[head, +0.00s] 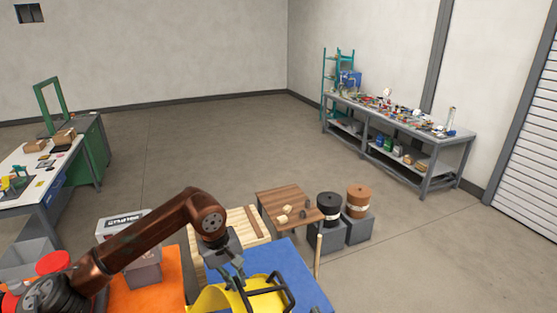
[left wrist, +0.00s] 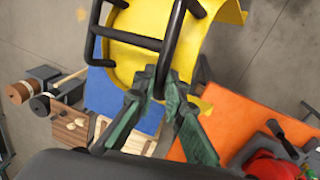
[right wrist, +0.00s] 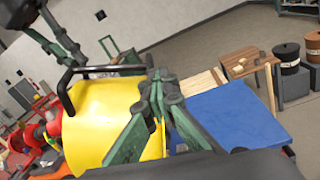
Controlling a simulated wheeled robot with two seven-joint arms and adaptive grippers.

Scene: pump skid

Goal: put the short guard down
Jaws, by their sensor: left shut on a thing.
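The short guard is a curved yellow shell (head: 207,298) with black bar handles. My left gripper (head: 236,270) is shut on a black handle bar of the guard, which also shows in the left wrist view (left wrist: 225,55). The guard is over or on the left part of a blue surface (head: 300,268); I cannot tell whether it touches. In the right wrist view, the guard (right wrist: 95,120) is just beyond my right gripper (right wrist: 153,85), whose fingers look close together with nothing seen between them. The right gripper does not show in the head view.
An orange surface (head: 160,285) lies left of the blue one. A slatted wooden pallet (head: 245,222), a brown wooden table (head: 288,205) and black (head: 329,207) and brown (head: 358,200) spools on grey blocks stand behind.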

